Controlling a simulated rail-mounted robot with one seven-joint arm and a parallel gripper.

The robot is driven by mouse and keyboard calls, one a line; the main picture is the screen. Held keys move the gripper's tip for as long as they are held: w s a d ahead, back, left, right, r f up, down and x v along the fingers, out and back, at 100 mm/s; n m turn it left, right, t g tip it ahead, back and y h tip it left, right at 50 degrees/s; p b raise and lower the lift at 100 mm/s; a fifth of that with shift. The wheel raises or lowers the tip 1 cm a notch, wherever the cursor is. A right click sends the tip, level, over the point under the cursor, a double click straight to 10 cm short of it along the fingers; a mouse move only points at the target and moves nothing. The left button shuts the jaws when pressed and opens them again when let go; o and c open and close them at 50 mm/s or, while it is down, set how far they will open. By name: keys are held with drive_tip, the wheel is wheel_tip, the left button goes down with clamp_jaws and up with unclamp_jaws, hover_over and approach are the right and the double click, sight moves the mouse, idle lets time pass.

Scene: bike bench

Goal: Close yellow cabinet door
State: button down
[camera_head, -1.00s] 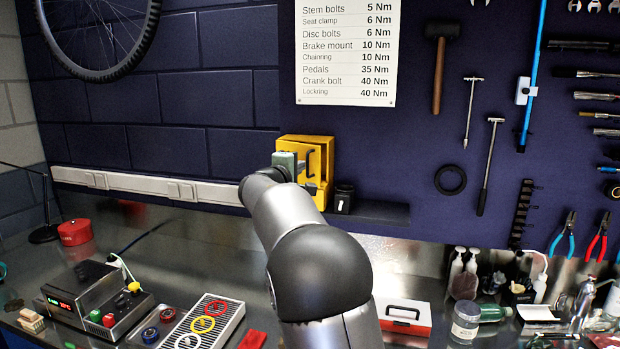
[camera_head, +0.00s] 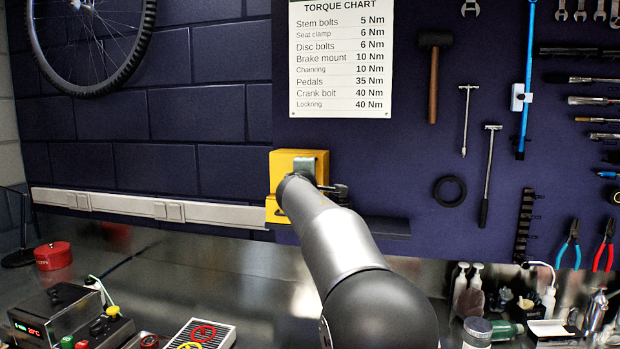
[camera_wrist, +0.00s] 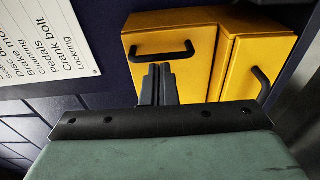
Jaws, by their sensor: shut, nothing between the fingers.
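The yellow cabinet (camera_head: 283,162) hangs on the dark wall below the torque chart, partly hidden behind my arm in the head view. In the wrist view its door (camera_wrist: 195,72) shows as a yellow panel with a black bar handle (camera_wrist: 163,53). A second yellow front (camera_wrist: 245,62) with its own black handle (camera_wrist: 262,86) is beside it. My gripper (camera_wrist: 157,72) is shut and empty, its fingertips in front of the door near the handle. I cannot tell whether they touch the panel, or whether the door is fully flush.
The torque chart (camera_head: 341,57) is above the cabinet. A dark shelf (camera_head: 388,228) sticks out at its lower right. A white power rail (camera_head: 130,205) runs left along the wall. Tools hang at right. The metal bench below holds a red tin (camera_head: 53,256) and control boxes (camera_head: 60,310).

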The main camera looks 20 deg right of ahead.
drive_tip(key=w+a+b+v, duration=0.1)
drive_tip(key=b+v, duration=0.4)
drive_tip(key=v, duration=0.8)
drive_tip(key=s+d+f+m+g+p, duration=0.1)
drive_tip(key=s+d+f+m+g, duration=0.2)
drive_tip(key=f, duration=0.4)
drive_tip(key=s+f+m+g+p, duration=0.1)
drive_tip(key=s+f+m+g, duration=0.1)
drive_tip(key=s+f, duration=0.45)
drive_tip(key=s+a+f+m+g+y+p, duration=0.1)
drive_tip(key=s+a+f+m+g+y, duration=0.1)
drive_tip(key=s+f, duration=0.6)
drive_tip(key=s+a+f+m+g+y+p, duration=0.1)
drive_tip(key=s+a+f+m+g+y, duration=0.1)
drive_tip(key=s+f+g, duration=0.3)
drive_tip(key=s+a+f+m+g+y+p, duration=0.1)
drive_tip(key=s+a+f+m+g+y, duration=0.1)
drive_tip(key=s+f, duration=0.9)
drive_tip(key=s+m+g+y, duration=0.1)
drive_tip(key=s+m+g, duration=0.1)
drive_tip(key=s, duration=0.4)
drive_tip(key=shift+s+a, duration=0.15)
drive_tip(key=shift+a, duration=0.25)
drive_tip(key=shift+f, duration=0.1)
